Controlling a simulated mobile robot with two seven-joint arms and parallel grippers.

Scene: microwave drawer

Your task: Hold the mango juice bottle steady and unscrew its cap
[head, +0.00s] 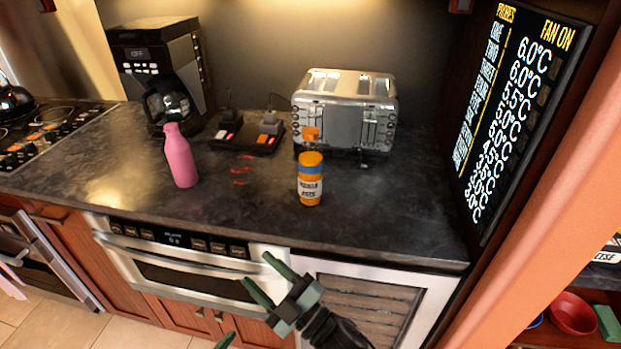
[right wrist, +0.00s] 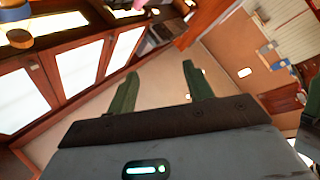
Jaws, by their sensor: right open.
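The mango juice bottle (head: 310,188) stands upright on the dark counter in front of the toaster. It is orange with a blue band and a white label whose print I cannot read clearly. My right gripper (head: 260,270) is open and empty, below and left of the bottle in the picture, in front of the counter edge and apart from the bottle. Its spread green fingers also show in the right wrist view (right wrist: 160,85). A green tip (head: 225,341), apparently of my left gripper, shows at the bottom edge; its opening is hidden.
A pink bottle (head: 180,158) stands to the left. A steel toaster (head: 343,105) and a coffee maker (head: 160,70) stand behind. A black tray with switches (head: 248,135) lies between them. The counter (head: 390,215) is clear around the juice bottle. A wall display (head: 515,110) bounds the right.

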